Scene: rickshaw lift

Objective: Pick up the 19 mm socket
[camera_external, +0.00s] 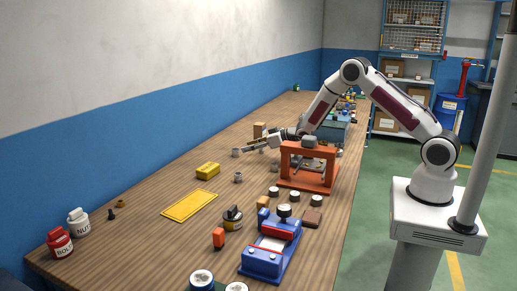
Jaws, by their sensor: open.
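Small grey metal cylinders that look like sockets are on the wooden bench (150,238). One grey cylinder (238,177) stands on the bench right of the yellow block. Another small grey piece (236,152) shows farther back, close to my gripper's fingertips. No size marking is readable, so I cannot tell which is the 19 mm socket. My gripper (251,147) points left, behind the orange frame, with its fingers open. I see nothing held between them. From this view I cannot tell its height above the bench or whether it touches the grey piece.
An orange press frame (308,150) stands right of my gripper. A yellow plate (189,205) lies flat. Red (60,242) and white (78,222) bottles stand front left.

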